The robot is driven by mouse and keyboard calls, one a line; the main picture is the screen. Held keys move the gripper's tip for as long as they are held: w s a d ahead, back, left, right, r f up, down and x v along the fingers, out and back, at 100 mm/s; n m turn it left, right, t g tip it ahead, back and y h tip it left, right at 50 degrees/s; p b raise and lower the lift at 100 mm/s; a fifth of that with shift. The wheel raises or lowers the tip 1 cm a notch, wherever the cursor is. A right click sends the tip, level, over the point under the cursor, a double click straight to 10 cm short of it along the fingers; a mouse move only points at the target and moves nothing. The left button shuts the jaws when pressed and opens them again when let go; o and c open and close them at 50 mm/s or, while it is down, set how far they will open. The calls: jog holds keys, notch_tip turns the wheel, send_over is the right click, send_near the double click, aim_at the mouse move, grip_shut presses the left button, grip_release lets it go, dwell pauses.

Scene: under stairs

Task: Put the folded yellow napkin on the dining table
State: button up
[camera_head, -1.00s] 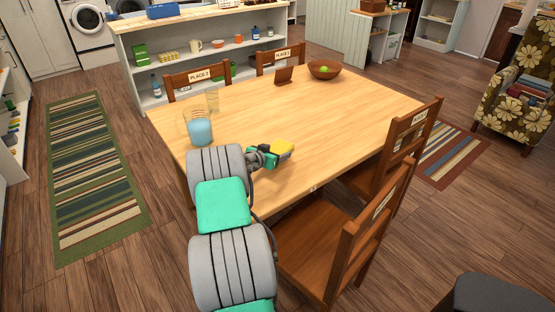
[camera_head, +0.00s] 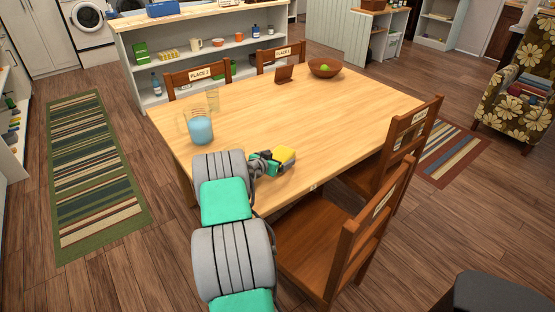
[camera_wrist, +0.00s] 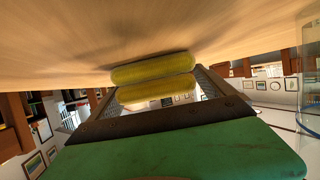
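The folded yellow napkin (camera_head: 284,155) is at the end of my gripper (camera_head: 274,160), over the near part of the dining table (camera_head: 300,115). In the wrist view the napkin (camera_wrist: 152,80) shows as two thick yellow layers between the dark fingers of my gripper (camera_wrist: 155,92). The fingers are shut on it. The wooden tabletop (camera_wrist: 200,35) fills the upper part of that view, very near the napkin, with a shadow beside it. I cannot tell whether the napkin touches the table.
A wooden bowl (camera_head: 325,69) and a small brown stand (camera_head: 284,74) are at the far side. Chairs (camera_head: 345,235) surround the table. Its middle and right are clear.

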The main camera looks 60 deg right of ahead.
jog(key=shift+r, duration=0.2)
jog(key=shift+w+a+r, duration=0.1)
jog(key=shift+a, duration=0.15)
jog(key=v, duration=1.1)
jog(key=shift+a, duration=0.25)
dwell(0.6)
